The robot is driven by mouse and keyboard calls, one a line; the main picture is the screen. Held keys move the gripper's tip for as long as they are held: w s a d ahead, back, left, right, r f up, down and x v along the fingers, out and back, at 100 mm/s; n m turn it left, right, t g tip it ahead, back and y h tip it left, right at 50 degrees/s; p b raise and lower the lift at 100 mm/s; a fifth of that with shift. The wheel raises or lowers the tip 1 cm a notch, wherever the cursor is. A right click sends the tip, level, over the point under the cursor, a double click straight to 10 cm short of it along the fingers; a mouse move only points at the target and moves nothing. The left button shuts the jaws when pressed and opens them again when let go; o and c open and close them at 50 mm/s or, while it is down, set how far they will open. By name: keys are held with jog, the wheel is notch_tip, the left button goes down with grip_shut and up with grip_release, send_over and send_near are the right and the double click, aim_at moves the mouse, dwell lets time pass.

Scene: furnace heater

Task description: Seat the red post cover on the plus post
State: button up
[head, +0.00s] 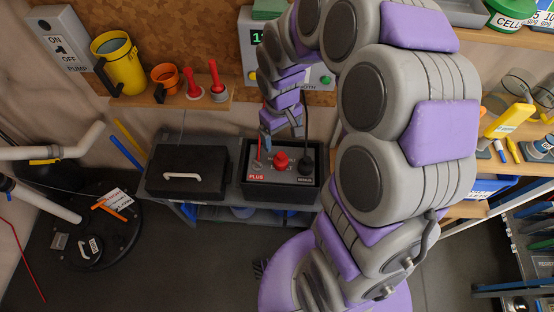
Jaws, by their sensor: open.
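The red post cover (281,161) appears to stand upright on top of the battery (282,179), near its middle. The plus post area (258,163) is at the battery's left, above the red PLUS label, with a thin red upright part there. Its exact shape is too small to tell. A black cover with a black cable (307,158) is at the right, above the MINUS label. My gripper (281,139) is open, its fingers pointing down above the red cover. A small gap seems to show between them.
The battery sits in a black tray on a bench, beside a closed black case (187,169) with a pale handle. Behind are a wooden shelf (180,98) with a yellow mug, an orange mug and red-handled tools, and a grey meter box (253,58). My arm hides the area to the right.

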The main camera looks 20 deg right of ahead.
jog(key=w+d+f, duration=0.1)
jog(key=w+f, duration=0.4)
jog(key=f, duration=0.1)
jog(key=n+b, duration=0.1)
send_over(279, 155)
notch_tip(279, 155, down, 11)
jog(key=shift+t+y, duration=0.3)
jog(key=shift+t, duration=0.1)
jog(key=f, duration=0.2)
jog(key=d+f+b, duration=0.1)
jog(key=f, duration=0.2)
jog(key=d+f+b, duration=0.1)
jog(key=f, duration=0.1)
jog(key=shift+w+d+f, duration=0.2)
jog(key=shift+f, duration=0.2)
jog(key=shift+a+f, duration=0.95)
jog(key=shift+f, duration=0.15)
jog(key=shift+a+f+b, duration=0.25)
jog(key=shift+b, duration=0.05)
jog(key=f, duration=0.1)
jog(key=d+f+b, duration=0.1)
jog(key=f, duration=0.2)
jog(key=shift+s+d+f, duration=0.1)
jog(key=shift+d+f, duration=0.1)
jog(key=shift+d, duration=0.05)
jog(key=shift+d+f, duration=0.1)
jog(key=shift+a, duration=0.8)
jog(key=c, duration=0.5)
jog(key=shift+d, duration=0.6)
jog(key=c, duration=0.5)
